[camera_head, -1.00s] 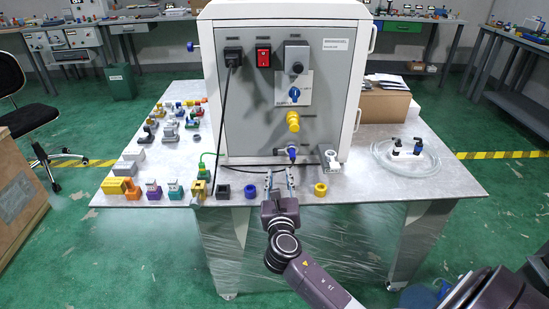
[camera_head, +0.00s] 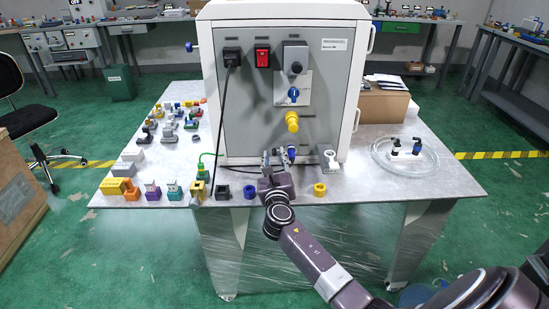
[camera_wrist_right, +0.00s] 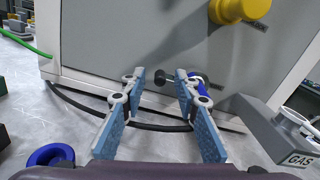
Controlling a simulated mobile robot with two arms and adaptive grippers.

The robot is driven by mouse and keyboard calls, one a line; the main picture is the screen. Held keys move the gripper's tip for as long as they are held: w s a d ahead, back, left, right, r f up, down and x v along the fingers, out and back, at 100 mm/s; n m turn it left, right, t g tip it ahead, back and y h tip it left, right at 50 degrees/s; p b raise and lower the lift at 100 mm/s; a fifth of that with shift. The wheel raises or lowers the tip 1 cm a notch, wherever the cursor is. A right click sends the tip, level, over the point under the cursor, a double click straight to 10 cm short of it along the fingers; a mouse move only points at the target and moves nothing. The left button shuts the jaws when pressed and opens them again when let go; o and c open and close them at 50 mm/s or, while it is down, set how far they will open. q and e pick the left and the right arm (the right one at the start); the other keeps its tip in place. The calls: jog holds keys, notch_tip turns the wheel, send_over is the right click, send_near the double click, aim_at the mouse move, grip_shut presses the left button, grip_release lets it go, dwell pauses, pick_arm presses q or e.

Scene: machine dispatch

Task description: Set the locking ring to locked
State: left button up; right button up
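A blue fitting (camera_head: 291,151), which I take to carry the locking ring, sits low on the front panel of the white machine (camera_head: 265,115). In the wrist view the fitting (camera_wrist_right: 203,88) is partly hidden behind my right gripper's right-hand finger; its lock position cannot be read. My right gripper (camera_head: 275,157) is open and empty, low in front of the panel. In the wrist view a small dark knob-like part (camera_wrist_right: 165,77) shows between its fingertips (camera_wrist_right: 160,82). Whether a finger touches the fitting is unclear. My left gripper is out of view.
A yellow knob (camera_head: 292,122) is above the fitting. A grey GAS-labelled part (camera_wrist_right: 285,135) stands to its right. A blue ring (camera_head: 250,191) and a yellow ring (camera_head: 319,189) lie near the table's front edge. A black cable (camera_wrist_right: 130,118) runs along the machine's base.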

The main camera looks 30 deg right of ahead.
aim_at(285, 144)
jog(key=shift+c, duration=0.6)
grip_shut()
jog(key=shift+s+d+r+m+p, duration=0.15)
jog(key=shift+s+d+r+m, duration=0.55)
jog(key=shift+m, duration=2.35)
jog(key=shift+s+d+r+m+p, duration=0.25)
jog(key=shift+d+r+m, duration=0.7)
jog(key=shift+m, duration=2.05)
jog(key=shift+s+d+r+m+p, duration=0.1)
jog(key=shift+s+d+r+m, duration=0.7)
jog(key=shift+m, duration=2.25)
jog(key=shift+w+r, duration=0.15)
jog(key=shift+w, duration=0.1)
